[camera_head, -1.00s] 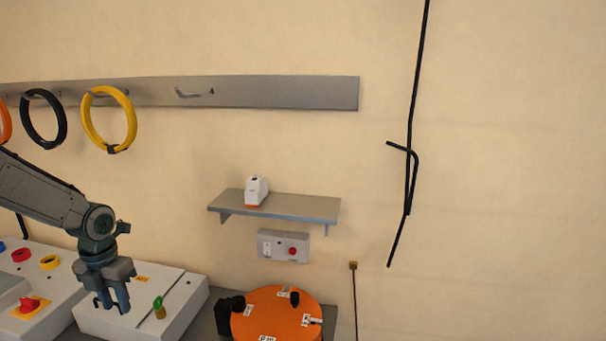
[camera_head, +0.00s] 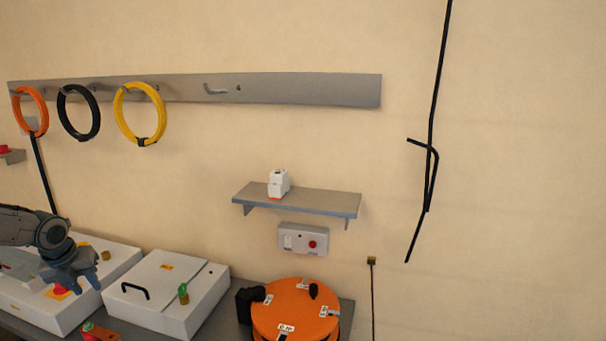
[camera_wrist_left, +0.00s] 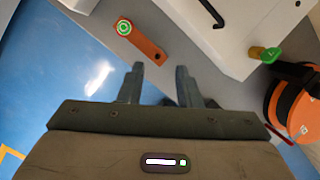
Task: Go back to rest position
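My left gripper (camera_head: 72,280) is at the lower left of the head view, in front of the white boxes on the bench. In the left wrist view its two fingers (camera_wrist_left: 160,84) stand apart with nothing between them, beside the bench's front edge. My right gripper is not in either view.
A white box with a black handle (camera_head: 160,296) and an orange round machine (camera_head: 294,312) stand on the grey bench. An orange bar with a green button (camera_wrist_left: 142,42) lies near its edge. A shelf (camera_head: 312,200) and a rack with coloured rings (camera_head: 300,88) hang behind.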

